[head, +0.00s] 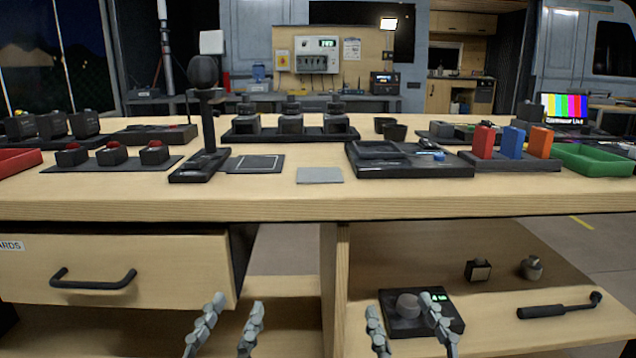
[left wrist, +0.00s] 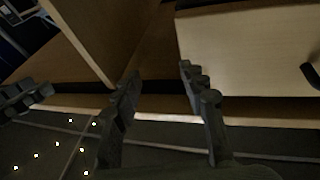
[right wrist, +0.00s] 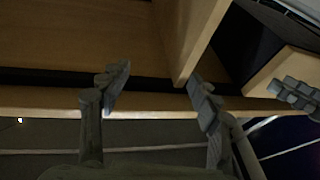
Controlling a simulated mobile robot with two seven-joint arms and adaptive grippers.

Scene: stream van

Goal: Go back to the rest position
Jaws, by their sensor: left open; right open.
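My left gripper (head: 232,318) is low in the head view, in front of the bench below the tabletop. Its fingers are apart with nothing between them. In the left wrist view its fingers (left wrist: 160,88) point at the shelf edge beside the drawer. My right gripper (head: 405,315) is low and right of centre in the head view.
The wooden bench top (head: 330,206) lies above both grippers. A drawer (head: 110,265) with a black handle stands out at the left. A microphone stand (head: 208,125) rises from the top.

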